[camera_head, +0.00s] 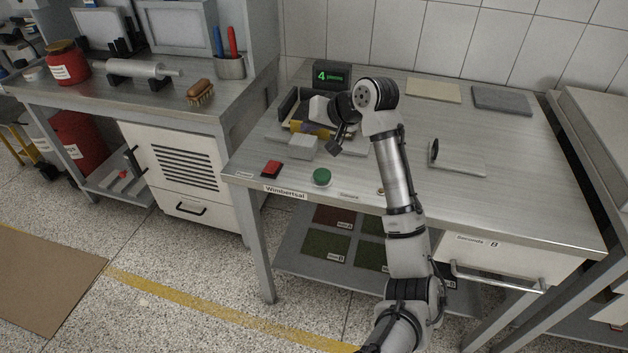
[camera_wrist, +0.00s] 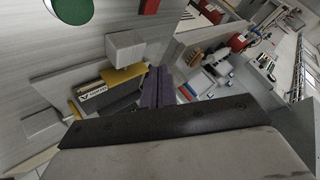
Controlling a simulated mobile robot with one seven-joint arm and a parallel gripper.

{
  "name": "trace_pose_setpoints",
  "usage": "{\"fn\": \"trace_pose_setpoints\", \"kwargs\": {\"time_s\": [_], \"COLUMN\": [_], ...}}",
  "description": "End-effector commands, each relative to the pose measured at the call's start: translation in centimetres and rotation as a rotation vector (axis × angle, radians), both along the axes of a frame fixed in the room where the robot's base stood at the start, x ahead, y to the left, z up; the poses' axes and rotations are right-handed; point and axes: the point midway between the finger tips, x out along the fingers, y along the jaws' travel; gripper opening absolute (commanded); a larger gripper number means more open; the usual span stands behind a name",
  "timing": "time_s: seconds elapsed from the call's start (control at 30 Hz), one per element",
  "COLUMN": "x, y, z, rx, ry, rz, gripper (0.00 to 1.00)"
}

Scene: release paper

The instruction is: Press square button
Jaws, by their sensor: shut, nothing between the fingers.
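The red square button (camera_head: 271,168) sits at the front left corner of the metal workbench. It also shows at the top of the wrist view (camera_wrist: 150,6), partly cut off. A round green button (camera_head: 321,177) sits to its right along the front edge and shows at the top left of the wrist view (camera_wrist: 68,10). My gripper (camera_head: 335,149) is above the bench, behind the green button and to the right of the red one, apart from both. Its fingers are shut with nothing between them.
A light grey block (camera_head: 303,146) stands left of my gripper. Behind it is a dark tray (camera_head: 290,104) with yellow parts. A display (camera_head: 331,75) reads "4". The bench's right half is mostly clear.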

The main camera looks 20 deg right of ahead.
Motion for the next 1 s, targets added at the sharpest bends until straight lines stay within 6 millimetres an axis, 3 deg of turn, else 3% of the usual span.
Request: {"fn": "trace_pose_setpoints", "kwargs": {"time_s": [0.1, 0.23, 0.67, 1.0], "x": [-1.5, -2.3, -2.4, -2.4], "y": [-2.6, -3.7, -3.8, -3.8], "z": [-0.5, -0.8, -1.0, -4.1], "rx": [0.017, 0.025, 0.027, 0.025], "ry": [0.059, 0.087, 0.09, 0.09], "rz": [-0.028, -0.037, -0.038, -0.039], "gripper": [0.0, 0.0, 0.0, 0.0]}}
